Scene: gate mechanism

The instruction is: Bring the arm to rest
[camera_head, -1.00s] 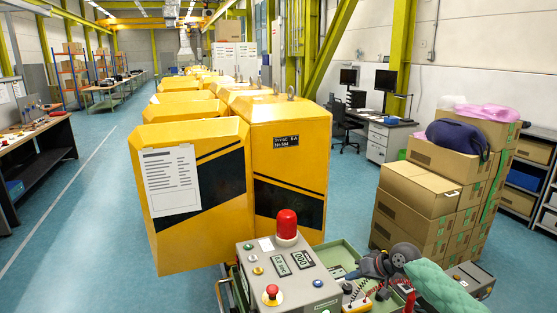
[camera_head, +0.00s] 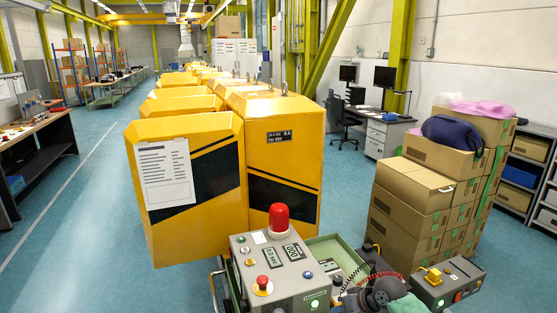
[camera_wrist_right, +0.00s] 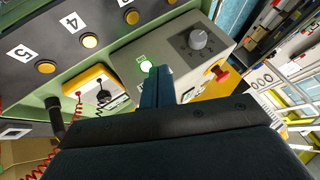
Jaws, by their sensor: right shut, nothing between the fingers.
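My right gripper (camera_wrist_right: 157,88) shows in the right wrist view as two dark blue fingers closed together, with nothing between them. Its tips are close to a green lit button (camera_wrist_right: 146,66) on a grey control box (camera_wrist_right: 195,55) in that picture; I cannot tell whether they touch. My left gripper is in neither view.
A grey console (camera_head: 275,270) with a red beacon (camera_head: 279,218) stands at bottom centre, beside a green tray (camera_head: 330,249). A smaller box (camera_head: 447,283) is at its right. Yellow cabinets (camera_head: 285,170) and stacked cartons (camera_head: 410,205) stand behind.

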